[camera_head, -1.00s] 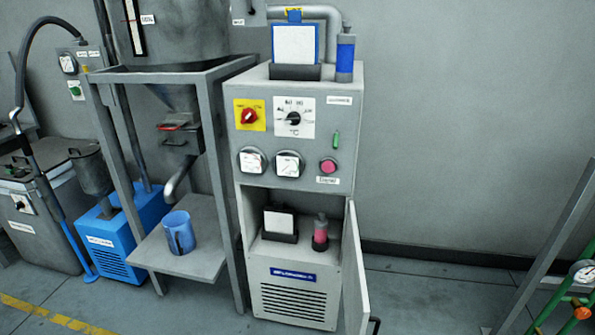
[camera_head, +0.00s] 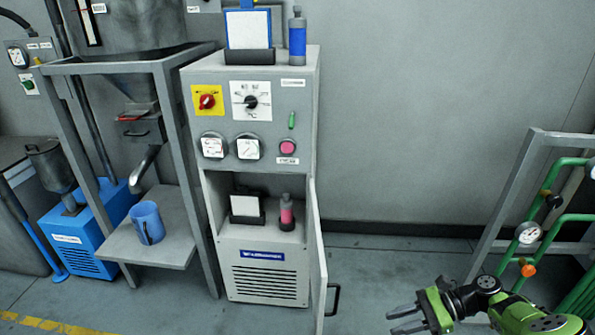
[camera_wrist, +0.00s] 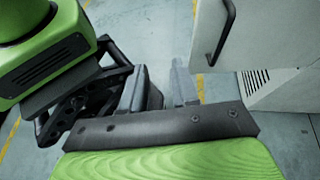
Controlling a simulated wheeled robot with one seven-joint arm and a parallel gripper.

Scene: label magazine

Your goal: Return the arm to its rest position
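My gripper (camera_head: 402,319) shows at the lower right of the head view, at the end of my green and black arm. Its two fingers are apart with nothing between them. In the wrist view the grey fingers (camera_wrist: 165,88) also stand apart, with floor showing between them. My gripper is to the right of the grey cabinet (camera_head: 255,120) and clear of its open door (camera_head: 317,255). The arm is bent and partly cut off by the picture's edge.
The door's dark handle (camera_head: 333,299) sticks out near my gripper; it also shows in the wrist view (camera_wrist: 222,30). A metal frame with green pipes (camera_head: 555,205) stands at the right. A blue jug (camera_head: 147,222) sits on a stand at the left. Floor between cabinet and frame is free.

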